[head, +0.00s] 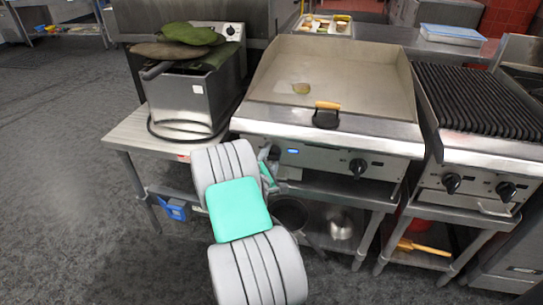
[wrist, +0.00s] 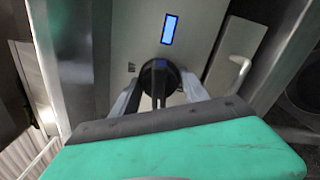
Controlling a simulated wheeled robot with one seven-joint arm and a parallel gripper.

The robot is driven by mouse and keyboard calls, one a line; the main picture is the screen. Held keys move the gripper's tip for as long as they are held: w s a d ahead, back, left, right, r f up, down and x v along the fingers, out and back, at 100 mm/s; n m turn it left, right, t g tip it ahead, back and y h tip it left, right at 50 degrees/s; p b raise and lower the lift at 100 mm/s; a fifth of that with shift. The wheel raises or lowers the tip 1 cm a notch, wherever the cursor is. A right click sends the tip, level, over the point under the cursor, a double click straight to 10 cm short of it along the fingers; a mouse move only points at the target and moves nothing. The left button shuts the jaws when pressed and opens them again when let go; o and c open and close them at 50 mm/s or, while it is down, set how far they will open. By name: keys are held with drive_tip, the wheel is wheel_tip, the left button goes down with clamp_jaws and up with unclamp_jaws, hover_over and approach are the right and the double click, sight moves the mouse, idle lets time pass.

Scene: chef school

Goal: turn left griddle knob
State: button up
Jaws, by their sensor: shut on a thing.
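The griddle (head: 335,75) stands in the middle of the head view, with a steel front panel below its plate. Its left knob (wrist: 159,77) is black and round with a raised grip bar, and sits on the panel between my fingers in the wrist view. My gripper (wrist: 160,92) is shut on this knob, one finger on each side. In the head view my gripper (head: 270,165) reaches the left of the panel, and the arm partly hides the knob there. The right griddle knob (head: 357,167) is black and stands free.
A fryer (head: 186,103) with dark green cloth-like items on top stands left of the griddle on a steel table (head: 128,132). A charbroiler (head: 480,100) stands on the right. A scraper (head: 326,115) lies on the griddle's front edge. The floor at left is clear.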

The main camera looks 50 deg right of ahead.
drive_tip(key=c, duration=0.4)
drive_tip(key=shift+m+b, duration=0.3)
drive_tip(key=m+b, duration=0.2)
drive_tip(key=shift+f+m, duration=0.15)
drive_tip(key=shift+m, duration=0.25)
drive_tip(key=m+b, duration=0.5)
drive_tip(key=m, duration=0.1)
drive_tip(key=m+b, duration=0.6)
drive_tip(key=shift+f+m, duration=0.1)
drive_tip(key=shift+m, duration=0.2)
drive_tip(key=m+b, duration=0.3)
drive_tip(key=b, duration=0.1)
drive_tip(key=shift+s+m, duration=0.1)
drive_tip(key=shift+m, duration=0.3)
drive_tip(key=shift+b, duration=0.3)
